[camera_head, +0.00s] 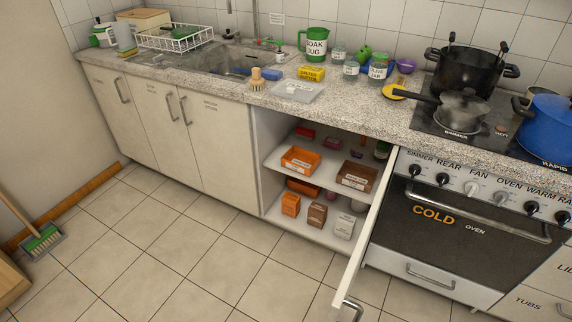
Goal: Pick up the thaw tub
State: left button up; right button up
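A low, pale, see-through tub (298,91) with a small white label lies on the counter, near its front edge above the open cupboard. It looks like the thaw tub, but its label is too small to read. Neither of my grippers is in view, and nothing touches the tub.
A scrubbing brush (257,81) and a yellow butter pack (311,73) sit close to the tub. A green soak jug (315,44) and several jars stand behind. The open cupboard door (367,243) juts out between the cupboard and oven (462,222). Pans stand on the hob.

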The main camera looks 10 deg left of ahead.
aim_at(305, 162)
jog(key=j+z, duration=0.2)
jog(key=j, duration=1.55)
jog(key=i+j+z, duration=0.2)
jog(key=i+j, duration=0.6)
jog(key=j, duration=0.1)
